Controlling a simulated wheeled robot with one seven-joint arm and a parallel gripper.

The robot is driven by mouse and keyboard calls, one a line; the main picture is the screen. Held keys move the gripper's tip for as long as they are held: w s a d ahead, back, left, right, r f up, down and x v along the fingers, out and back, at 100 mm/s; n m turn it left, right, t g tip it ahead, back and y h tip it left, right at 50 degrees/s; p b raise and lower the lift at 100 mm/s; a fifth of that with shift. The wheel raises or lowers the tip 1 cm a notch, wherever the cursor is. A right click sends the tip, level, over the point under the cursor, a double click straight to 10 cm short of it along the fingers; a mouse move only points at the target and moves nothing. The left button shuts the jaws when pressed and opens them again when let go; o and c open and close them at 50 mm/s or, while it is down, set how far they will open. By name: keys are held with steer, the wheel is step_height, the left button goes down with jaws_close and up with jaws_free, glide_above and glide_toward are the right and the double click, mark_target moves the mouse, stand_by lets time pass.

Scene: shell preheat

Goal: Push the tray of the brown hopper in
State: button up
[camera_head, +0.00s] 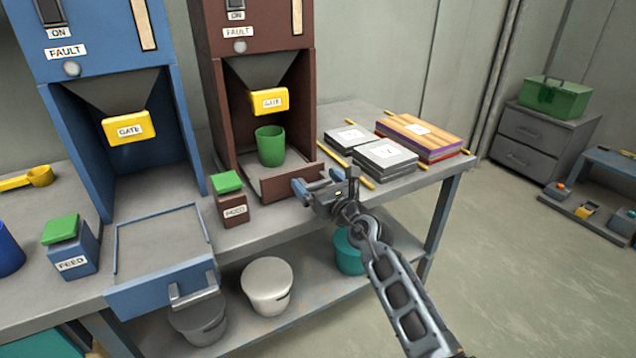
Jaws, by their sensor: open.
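The brown hopper (220,100) stands on the bench, with a yellow GATE block (269,101) under its funnel. Its brown tray (283,185) sits low in the opening, and its front panel sticks out a little past the hopper's side walls. A green cup (271,147) stands upright inside the hopper's bay, behind that panel. My gripper (306,190) is open at the right part of the tray front and hides part of it. I cannot tell whether the fingers touch the panel.
A brown FEED box (233,208) with a green lid stands left of the tray. Grey blocks (386,156) and yellow rods lie to the right. The blue hopper's tray (165,285) is pulled far out at left. Pots stand on the lower shelf (325,292).

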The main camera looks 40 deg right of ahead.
mark_target(310, 174)
steer(key=shift+c, duration=0.3)
steer(key=c, duration=1.3)
steer(key=shift+o, duration=0.2)
steer(key=shift+x, duration=2.2)
steer(key=shift+r, duration=0.1)
steer(key=o, duration=1.3)
steer(key=shift+p+v, duration=0.55)
steer(key=shift+v, duration=3.3)
